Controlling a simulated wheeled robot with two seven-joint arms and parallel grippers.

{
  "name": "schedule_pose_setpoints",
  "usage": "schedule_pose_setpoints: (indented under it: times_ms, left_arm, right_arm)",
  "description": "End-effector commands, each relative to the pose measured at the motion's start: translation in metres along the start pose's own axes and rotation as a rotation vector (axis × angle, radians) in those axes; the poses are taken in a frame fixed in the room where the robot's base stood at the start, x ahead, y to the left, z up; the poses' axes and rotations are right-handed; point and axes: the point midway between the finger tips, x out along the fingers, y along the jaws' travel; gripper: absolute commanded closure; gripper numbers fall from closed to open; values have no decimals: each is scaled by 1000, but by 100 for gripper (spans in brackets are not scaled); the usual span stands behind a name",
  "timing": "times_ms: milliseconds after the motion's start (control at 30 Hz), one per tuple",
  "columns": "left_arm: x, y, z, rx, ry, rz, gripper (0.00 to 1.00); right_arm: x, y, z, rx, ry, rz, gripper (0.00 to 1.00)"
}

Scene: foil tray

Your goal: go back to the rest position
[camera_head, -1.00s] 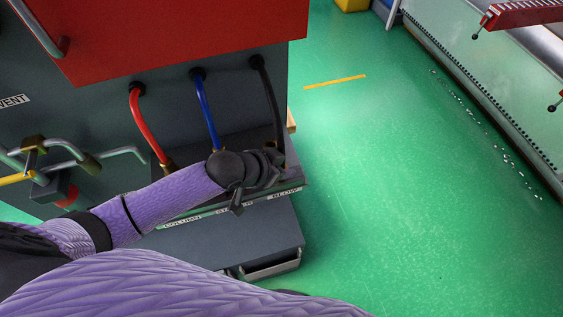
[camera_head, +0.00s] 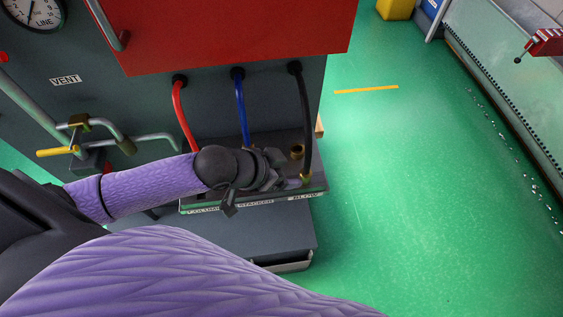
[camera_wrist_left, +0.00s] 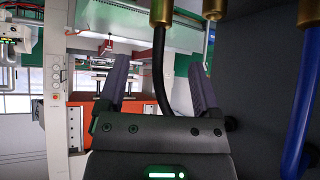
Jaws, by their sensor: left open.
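My left gripper (camera_head: 288,183) is low over the right part of the narrow labelled tray (camera_head: 254,200) on the grey machine's front. Its open fingers also show in the left wrist view (camera_wrist_left: 158,88), spread apart. The black hose (camera_head: 303,110) comes down close to the fingertips. In the left wrist view the black hose (camera_wrist_left: 159,65) runs through the gap seen between the fingers; I cannot tell whether it touches them. My left forearm hides part of the tray. My right gripper is not in view.
The red hose (camera_head: 181,110) and blue hose (camera_head: 240,105) hang left of the black one. A brass fitting (camera_head: 297,151) stands by the gripper. Pipes with a yellow-handled valve (camera_head: 58,152) are at left. Green floor (camera_head: 420,200) is clear at right.

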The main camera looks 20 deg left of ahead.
Motion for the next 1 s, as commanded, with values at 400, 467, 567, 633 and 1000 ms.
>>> schedule_pose_setpoints:
  times_ms: [400, 467, 567, 633, 1000]
  left_arm:
    - [-18, 26, 4, -24, -36, -14, 18]
    - [-22, 37, 8, -49, -74, -41, 18]
    - [-33, 47, 21, -112, -159, -101, 18]
    - [-44, 50, 33, -167, -233, -145, 18]
    - [-13, 58, 144, -346, -531, -234, 18]
  right_arm:
    - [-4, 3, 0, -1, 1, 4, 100]
    - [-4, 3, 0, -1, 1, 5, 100]
    - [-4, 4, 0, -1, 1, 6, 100]
    - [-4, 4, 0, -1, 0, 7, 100]
    - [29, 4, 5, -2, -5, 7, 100]
